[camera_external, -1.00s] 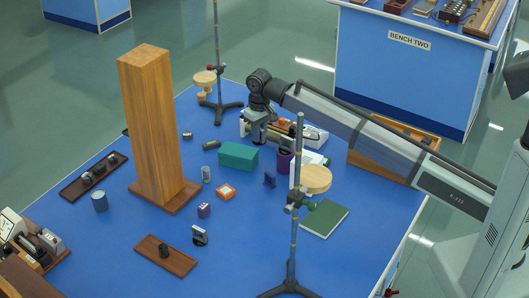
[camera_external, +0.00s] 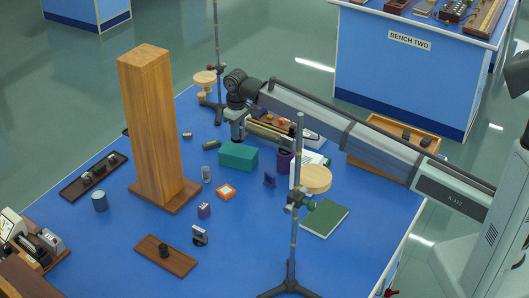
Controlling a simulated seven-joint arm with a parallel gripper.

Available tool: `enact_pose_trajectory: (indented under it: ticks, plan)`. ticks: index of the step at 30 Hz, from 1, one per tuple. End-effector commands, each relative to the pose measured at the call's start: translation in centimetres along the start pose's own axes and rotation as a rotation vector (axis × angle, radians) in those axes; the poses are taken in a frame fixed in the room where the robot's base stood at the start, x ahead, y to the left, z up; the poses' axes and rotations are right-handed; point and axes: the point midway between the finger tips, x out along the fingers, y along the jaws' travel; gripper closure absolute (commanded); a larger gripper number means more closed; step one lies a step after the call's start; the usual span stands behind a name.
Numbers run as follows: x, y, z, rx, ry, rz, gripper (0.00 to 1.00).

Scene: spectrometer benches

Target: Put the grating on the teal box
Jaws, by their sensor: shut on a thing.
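The teal box (camera_external: 238,157) sits on the blue bench top, right of the tall wooden pillar. My gripper (camera_external: 238,138) points down just above the back of the teal box. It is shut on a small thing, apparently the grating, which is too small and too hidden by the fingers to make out. I cannot tell whether the held thing touches the box.
The tall wooden pillar (camera_external: 152,125) stands to the left. A purple cup (camera_external: 285,163) and a small dark blue piece (camera_external: 270,180) are right of the box. A stand with a round wooden disc (camera_external: 316,179) rises at right.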

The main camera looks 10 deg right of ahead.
Motion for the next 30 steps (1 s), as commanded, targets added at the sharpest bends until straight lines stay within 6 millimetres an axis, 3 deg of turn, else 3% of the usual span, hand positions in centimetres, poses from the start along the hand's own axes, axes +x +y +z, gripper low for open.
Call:
enact_pose_trajectory:
  ticks: [13,26,27,30]
  plan:
    - [4.3,0.0,0.1,0.001,-0.001,0.000,1.00]
    - [4.8,0.0,0.0,0.001,0.000,0.000,1.00]
    - [4.8,0.0,0.0,0.001,0.000,0.000,0.77]
    - [4.8,0.0,0.0,0.001,0.000,0.000,0.68]
